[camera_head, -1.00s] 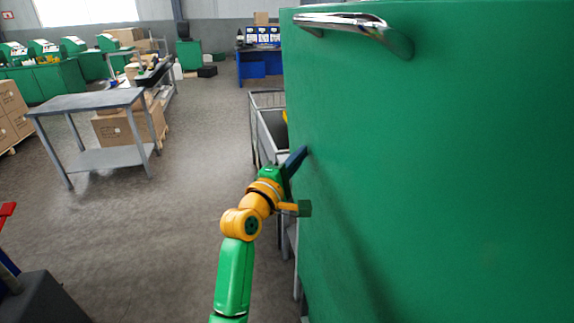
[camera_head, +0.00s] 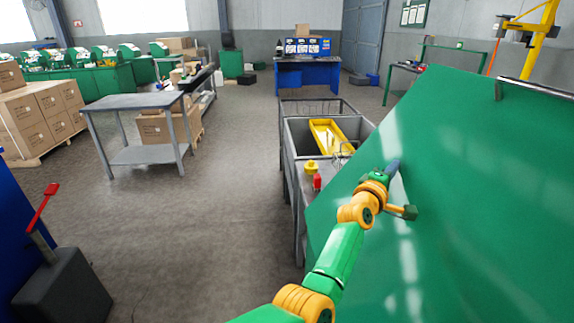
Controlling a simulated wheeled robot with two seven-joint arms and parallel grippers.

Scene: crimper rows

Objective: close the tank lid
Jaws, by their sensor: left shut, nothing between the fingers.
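The tank lid (camera_head: 460,180) is a large green panel filling the right of the head view. It is tilted, with a metal bar handle (camera_head: 538,88) along its upper edge. The rest of the tank is hidden by the lid. My right gripper is not in view.
A grey metal table (camera_head: 135,101) and cardboard boxes (camera_head: 35,125) stand at the left. A dark box with a red lever (camera_head: 42,210) is at the lower left. A blue desk (camera_head: 302,75) is at the back. The floor between is clear.

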